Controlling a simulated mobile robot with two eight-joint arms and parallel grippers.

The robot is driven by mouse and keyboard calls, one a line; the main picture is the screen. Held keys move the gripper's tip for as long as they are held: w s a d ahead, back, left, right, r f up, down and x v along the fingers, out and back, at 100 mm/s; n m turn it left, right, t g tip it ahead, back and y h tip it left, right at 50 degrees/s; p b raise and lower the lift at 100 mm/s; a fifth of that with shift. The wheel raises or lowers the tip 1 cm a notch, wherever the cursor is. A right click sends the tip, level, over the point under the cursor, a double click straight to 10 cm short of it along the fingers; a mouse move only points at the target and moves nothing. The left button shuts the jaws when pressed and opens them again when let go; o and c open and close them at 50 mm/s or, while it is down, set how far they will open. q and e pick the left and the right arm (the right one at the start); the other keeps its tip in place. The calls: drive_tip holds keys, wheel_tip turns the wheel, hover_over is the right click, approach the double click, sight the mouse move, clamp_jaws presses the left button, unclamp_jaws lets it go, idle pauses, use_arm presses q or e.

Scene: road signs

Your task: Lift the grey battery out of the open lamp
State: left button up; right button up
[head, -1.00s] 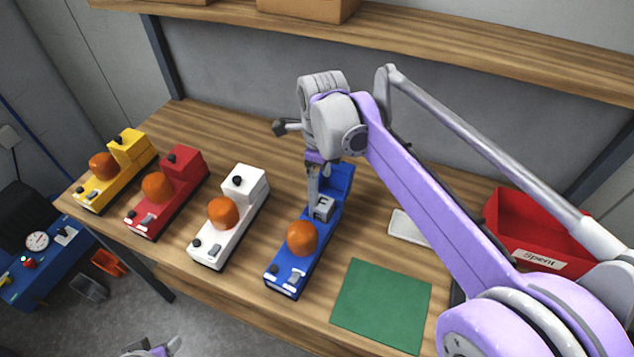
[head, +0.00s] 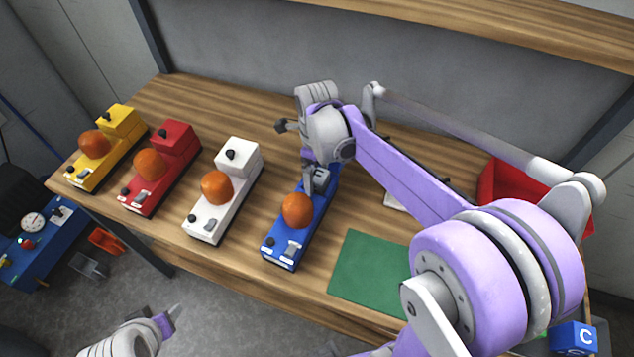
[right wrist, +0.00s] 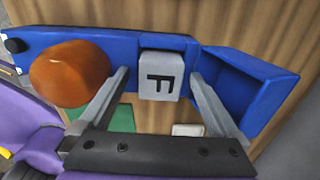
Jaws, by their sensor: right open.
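The blue lamp (head: 281,252) stands on the bench with its compartment open; it also fills the top of the right wrist view (right wrist: 230,65). The grey battery (right wrist: 158,85), marked F, sits in the lamp between the orange dome and the raised lid. In the head view the battery (head: 320,175) is partly hidden by my gripper. My right gripper (right wrist: 159,76) is open, with one finger on either side of the battery and gaps showing. My left gripper (head: 172,314) is low at the bottom left, away from the bench, its jaws unclear.
White (head: 224,195), red (head: 155,175) and yellow (head: 100,150) lamps stand in a row to the left. A green mat (head: 368,272) lies to the right. A red bin (head: 490,180) is partly hidden behind my right arm.

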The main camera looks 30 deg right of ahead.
drive_tip(key=shift+f, duration=0.4)
clamp_jaws()
drive_tip(key=shift+r, duration=0.1)
